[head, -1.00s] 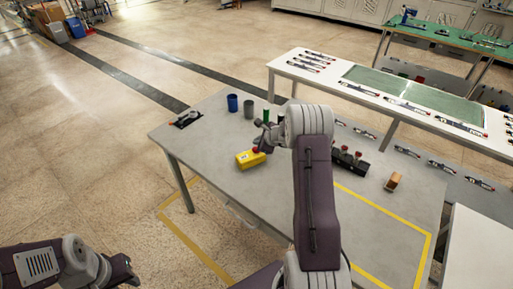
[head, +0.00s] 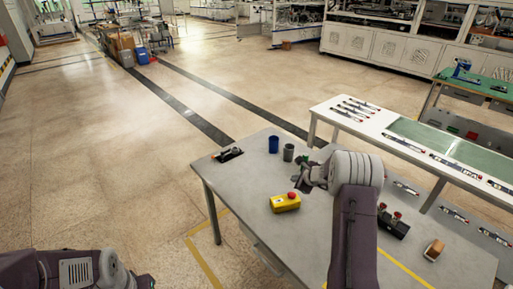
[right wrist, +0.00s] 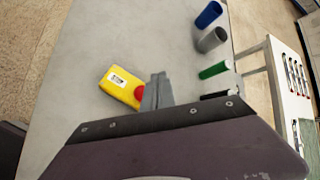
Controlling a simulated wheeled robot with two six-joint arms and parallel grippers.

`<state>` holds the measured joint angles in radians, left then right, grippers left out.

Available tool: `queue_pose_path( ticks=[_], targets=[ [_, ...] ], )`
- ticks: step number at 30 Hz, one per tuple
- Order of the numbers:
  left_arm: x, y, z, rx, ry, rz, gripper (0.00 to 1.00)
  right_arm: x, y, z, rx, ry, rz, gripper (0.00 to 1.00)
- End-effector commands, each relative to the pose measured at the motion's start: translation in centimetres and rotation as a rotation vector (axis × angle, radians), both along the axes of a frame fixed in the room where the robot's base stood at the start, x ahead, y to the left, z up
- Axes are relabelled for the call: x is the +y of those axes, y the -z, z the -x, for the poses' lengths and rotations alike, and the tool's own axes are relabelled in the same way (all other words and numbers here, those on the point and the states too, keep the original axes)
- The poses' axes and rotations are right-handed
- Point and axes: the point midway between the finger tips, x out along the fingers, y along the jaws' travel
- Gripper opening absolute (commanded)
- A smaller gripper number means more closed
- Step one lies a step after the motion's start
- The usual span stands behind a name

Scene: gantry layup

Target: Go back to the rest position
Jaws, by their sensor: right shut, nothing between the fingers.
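My right gripper (head: 309,178) is shut and empty above the grey table, up and to the right of a yellow box (head: 284,204) with a red button (head: 292,195). In the right wrist view my shut fingers (right wrist: 157,92) overlap the edge of the red button (right wrist: 139,93) on the yellow box (right wrist: 118,86). Whether they touch it cannot be told there; in the head view a gap shows. My left arm is at the bottom left corner of the head view, with its dark end (head: 140,283) cut off by the frame edge.
The grey table (head: 240,185) also bears a blue cup (head: 273,144), a grey cup (head: 289,152), a black block with red knobs (head: 393,222) and a brown block (head: 434,250). A green cylinder (right wrist: 214,69) lies close to my right fingers. Open floor is left of the table.

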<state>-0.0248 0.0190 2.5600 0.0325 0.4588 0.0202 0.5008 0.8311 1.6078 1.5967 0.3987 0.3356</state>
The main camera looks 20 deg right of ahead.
Motion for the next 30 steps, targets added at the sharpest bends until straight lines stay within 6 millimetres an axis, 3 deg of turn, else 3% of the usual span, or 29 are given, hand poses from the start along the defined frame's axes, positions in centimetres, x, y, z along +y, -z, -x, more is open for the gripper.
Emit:
queue_pose_path(
  ticks=[3,5,8,9,11,12,14,15,18,22,25,30],
  targets=[
    [0.0,0.0,0.0,0.000,0.000,0.000,0.36,1.2,-0.4,-0.5,-0.006,-0.023,0.003,0.00],
    [0.0,0.0,0.0,0.000,0.000,0.000,0.36,2.9,-2.4,-1.6,-0.037,-0.059,0.018,0.00],
    [0.0,0.0,0.0,0.000,0.000,0.000,0.36,9.0,-7.7,-2.5,-0.096,-0.183,0.063,0.00],
    [0.0,0.0,0.0,0.000,0.000,0.000,0.36,12.5,-9.1,-1.3,-0.091,-0.285,0.109,0.00],
    [0.0,0.0,0.0,0.000,0.000,0.000,0.36,17.3,-10.1,1.8,-0.064,-0.474,0.206,0.00],
    [0.0,0.0,0.0,0.000,0.000,0.000,0.36,20.0,-10.2,4.6,-0.037,-0.617,0.286,0.00],
    [0.0,0.0,0.0,0.000,0.000,0.000,0.36,23.1,-9.7,9.3,0.004,-0.845,0.418,0.00],
    [0.0,0.0,0.0,0.000,0.000,0.000,0.36,24.4,-9.0,12.8,0.035,-1.007,0.513,0.00],
    [0.0,0.0,0.0,0.000,0.000,0.000,0.36,24.9,-6.6,21.2,0.121,-1.397,0.739,0.00],
    [0.0,0.0,0.0,0.000,0.000,0.000,0.36,22.2,-3.5,28.8,0.235,-1.785,0.917,0.00],
    [0.0,0.0,0.0,0.000,0.000,0.000,0.36,20.5,-2.1,31.6,0.288,-1.975,0.972,0.00],
    [0.0,0.0,0.0,0.000,0.000,0.000,0.36,19.9,-2.0,31.8,0.285,-2.067,1.019,0.00]
  ],
)
